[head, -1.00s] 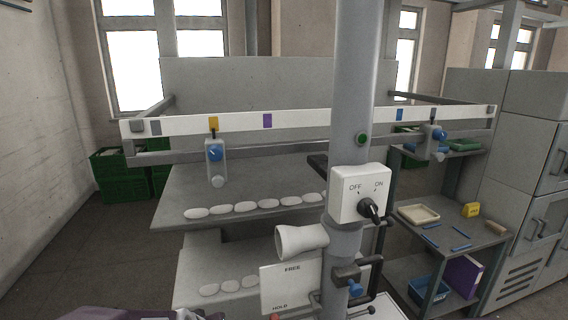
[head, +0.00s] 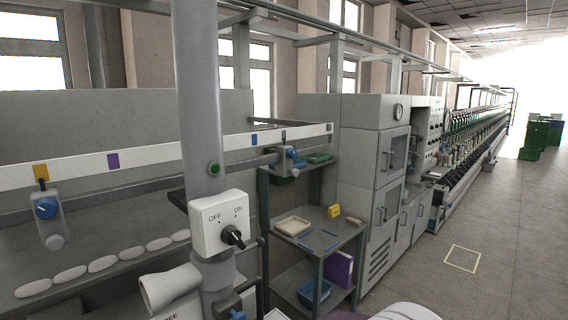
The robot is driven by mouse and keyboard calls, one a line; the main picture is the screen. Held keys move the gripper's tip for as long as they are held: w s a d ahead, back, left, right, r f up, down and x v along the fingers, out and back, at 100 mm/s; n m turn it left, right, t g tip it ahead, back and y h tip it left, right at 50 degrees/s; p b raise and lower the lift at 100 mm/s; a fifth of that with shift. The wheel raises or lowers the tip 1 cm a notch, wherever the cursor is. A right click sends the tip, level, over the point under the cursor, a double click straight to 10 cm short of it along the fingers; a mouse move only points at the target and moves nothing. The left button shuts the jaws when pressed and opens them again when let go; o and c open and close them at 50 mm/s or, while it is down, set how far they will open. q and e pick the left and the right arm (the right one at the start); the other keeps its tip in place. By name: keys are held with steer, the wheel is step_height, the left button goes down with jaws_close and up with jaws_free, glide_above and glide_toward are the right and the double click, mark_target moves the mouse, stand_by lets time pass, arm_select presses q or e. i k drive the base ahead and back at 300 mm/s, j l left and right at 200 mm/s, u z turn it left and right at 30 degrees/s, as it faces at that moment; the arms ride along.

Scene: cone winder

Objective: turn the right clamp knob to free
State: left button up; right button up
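The right clamp, a grey block with a blue knob (head: 291,153), sits on the rail (head: 235,165) behind the column, near the right end of the white strip. The knob is small here and its setting cannot be read. The left clamp's blue knob (head: 46,208) is at the far left, under a yellow tag. A white plate (head: 182,314) with partly visible lettering is cut off by the bottom edge. Neither gripper is in view; a pale rounded part at the bottom right seems to be part of my arm.
A grey column (head: 200,90) with a white OFF/ON switch box (head: 221,222) stands in front of the rail. A shelf cart (head: 330,240) with a tray and a yellow block stands right of it.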

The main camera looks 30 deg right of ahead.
mark_target(291, 154)
steer(key=l+z, duration=0.15)
steer(key=l, duration=0.55)
steer(key=i+l+z, duration=0.1)
steer(key=l, duration=0.55)
